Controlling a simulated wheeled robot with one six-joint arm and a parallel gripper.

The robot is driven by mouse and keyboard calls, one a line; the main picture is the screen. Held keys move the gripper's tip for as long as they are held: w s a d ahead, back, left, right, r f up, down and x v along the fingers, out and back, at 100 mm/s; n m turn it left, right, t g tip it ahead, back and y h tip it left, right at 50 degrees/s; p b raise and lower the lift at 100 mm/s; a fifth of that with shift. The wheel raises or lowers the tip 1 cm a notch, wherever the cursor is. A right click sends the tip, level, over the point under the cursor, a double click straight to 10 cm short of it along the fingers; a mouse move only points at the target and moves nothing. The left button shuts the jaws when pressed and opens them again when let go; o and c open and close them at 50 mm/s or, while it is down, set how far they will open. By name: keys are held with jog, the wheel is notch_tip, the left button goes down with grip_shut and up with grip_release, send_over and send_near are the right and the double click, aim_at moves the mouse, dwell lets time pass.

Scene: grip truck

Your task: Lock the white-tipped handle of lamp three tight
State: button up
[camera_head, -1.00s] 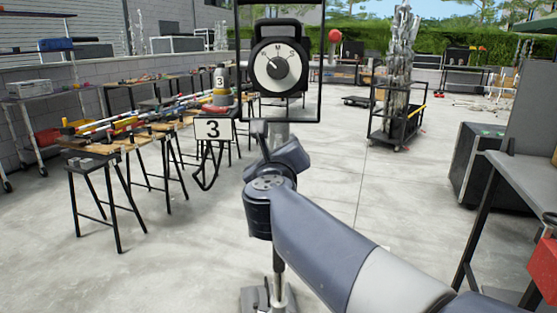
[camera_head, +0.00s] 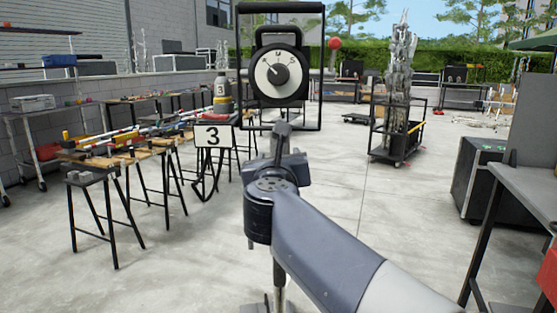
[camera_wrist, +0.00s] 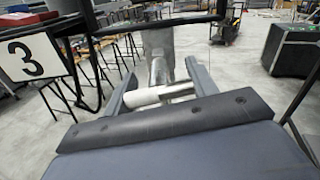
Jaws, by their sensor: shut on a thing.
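Lamp three (camera_head: 278,75) is a black box with a round white dial, hung in a black yoke frame (camera_head: 321,65) on a stand. A white sign (camera_head: 213,136) with a black 3 stands to its left, and it also shows in the wrist view (camera_wrist: 30,58). My gripper (camera_head: 281,140) is just below the yoke in the head view. In the wrist view the white-tipped handle (camera_wrist: 147,97) lies between the two grey fingers of my gripper (camera_wrist: 163,72), which is shut on it. Its bare metal part runs to the right. In the head view my gripper hides the handle.
Trestle tables (camera_head: 110,158) with tools stand at the left. A black cart (camera_head: 397,143) with metal stands is behind to the right. A black case (camera_head: 482,178) and a grey-topped bench (camera_head: 525,180) are at the right. The floor between is clear.

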jog(key=o, duration=1)
jog(key=s, duration=0.7)
jog(key=s+p, duration=0.1)
jog(key=s, duration=0.2)
jog(key=shift+s+a, duration=0.25)
jog(key=shift+s, duration=0.15)
jog(key=w, duration=0.7)
jog(key=w+b, duration=0.1)
jog(key=w, duration=0.3)
jog(key=shift+d, duration=0.25)
jog(key=shift+s, duration=0.1)
